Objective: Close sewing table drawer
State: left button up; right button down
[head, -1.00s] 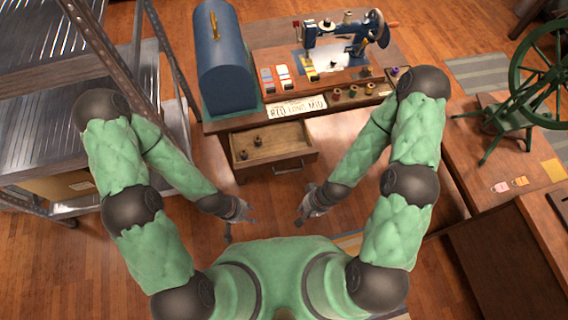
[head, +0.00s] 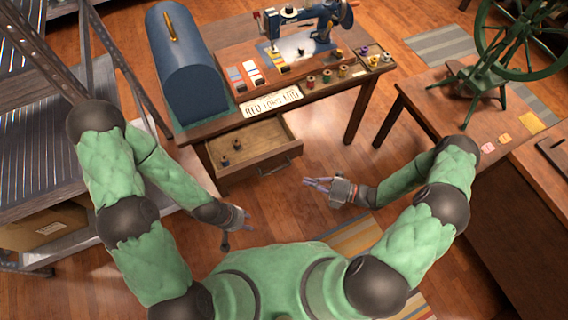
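The sewing table (head: 348,92) stands ahead with a blue sewing machine (head: 312,24) on top.
A blue domed case (head: 186,65) and several thread spools sit on the sewing table. A metal shelf (head: 70,110) stands close on the left. A wooden table with a green spinning wheel (head: 490,70) is on the right. Open floor lies before the drawer.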

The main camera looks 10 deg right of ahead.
jog(key=m+t, duration=0.1)
jog(key=b, duration=0.2)
send_near(269, 158)
jog(key=s+a, duration=0.1)
jog(key=a, duration=0.2)
jog(key=w+b, duration=0.1)
jog(key=w+a, duration=0.1)
jog(key=w, duration=0.1)
jog(key=shift+w+a+b, duration=0.25)
jog(key=shift+b, duration=0.15)
pick_arm(q)
notch_tip(269, 158, down, 4)
jog(key=shift+r, duration=0.1)
